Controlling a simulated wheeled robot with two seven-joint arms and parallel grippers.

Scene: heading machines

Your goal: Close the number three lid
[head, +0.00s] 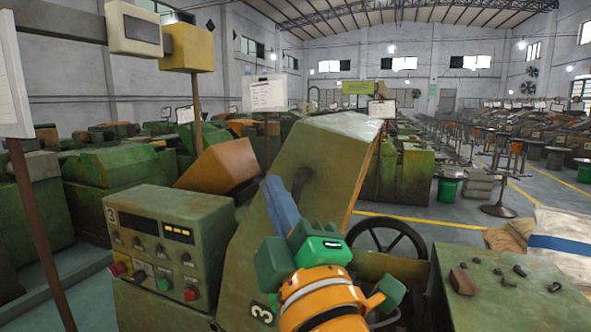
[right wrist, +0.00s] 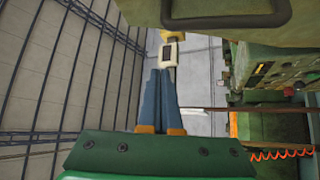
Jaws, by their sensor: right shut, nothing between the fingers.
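A dark handle (head: 300,183) is on the lid's face. My right gripper (head: 273,185) has blue fingers, shut and empty, pointing up just left of the handle. I cannot tell whether they touch the lid. In the right wrist view the fingers (right wrist: 161,75) are together, below the lid's green underside edge and its handle (right wrist: 228,18). My left gripper does not show.
An orange-brown panel (head: 219,165) stands left of the lid. A black handwheel (head: 388,238) is at its right. A green bench top (head: 515,285) with small dark parts lies at the lower right. Other green machines fill the left and back.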

